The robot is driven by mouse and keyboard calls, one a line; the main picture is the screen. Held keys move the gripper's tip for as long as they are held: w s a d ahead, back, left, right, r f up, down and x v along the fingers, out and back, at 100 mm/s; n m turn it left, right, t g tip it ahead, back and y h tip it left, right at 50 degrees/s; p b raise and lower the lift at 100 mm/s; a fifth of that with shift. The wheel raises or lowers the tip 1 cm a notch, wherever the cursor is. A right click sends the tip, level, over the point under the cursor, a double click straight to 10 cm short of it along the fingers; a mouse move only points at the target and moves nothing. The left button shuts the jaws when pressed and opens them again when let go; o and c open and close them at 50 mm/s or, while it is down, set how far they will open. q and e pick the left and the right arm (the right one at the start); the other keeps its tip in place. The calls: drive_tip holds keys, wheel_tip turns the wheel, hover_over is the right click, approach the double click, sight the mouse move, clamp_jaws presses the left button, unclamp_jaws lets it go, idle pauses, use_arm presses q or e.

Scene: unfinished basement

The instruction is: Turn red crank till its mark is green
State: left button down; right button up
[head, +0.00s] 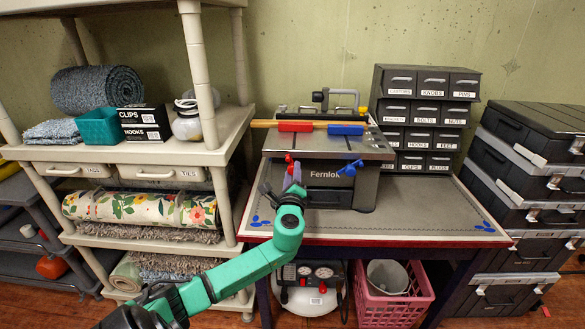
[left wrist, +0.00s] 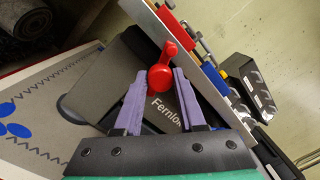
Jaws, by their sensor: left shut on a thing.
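The red crank (head: 289,159) is on the front left of the grey machine marked Fernlok (head: 345,195), just below its flat top. In the left wrist view the red crank (left wrist: 162,76) shows a round knob and a short arm. My left gripper (head: 294,180), with purple fingers, reaches it from the front. In the left wrist view my left gripper (left wrist: 160,84) is shut on the knob, one finger on each side. I cannot make out the crank's mark or its colour. My right gripper is not in view.
A blue crank (head: 350,168) sits right of the red one on the same machine. A red block (head: 295,126) and a blue block (head: 346,129) lie on its top. Labelled drawers (head: 425,112) stand behind at right. The workbench's right part (head: 430,208) is clear.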

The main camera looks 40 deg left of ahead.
use_arm(q)
drive_tip(key=shift+m+p, duration=0.65)
drive_tip(key=shift+m, duration=0.55)
drive_tip(key=shift+f+m+h+p, duration=0.15)
drive_tip(key=shift+m+h+p, duration=0.2)
drive_tip(key=shift+m, duration=0.35)
drive_tip(key=c, duration=0.5)
unclamp_jaws()
drive_tip(key=shift+s+d, duration=0.1)
drive_tip(key=b+v, duration=0.1)
drive_tip(key=v, duration=1.3)
drive_tip(key=shift+f, duration=0.2)
drive_tip(key=shift+s+d, duration=0.1)
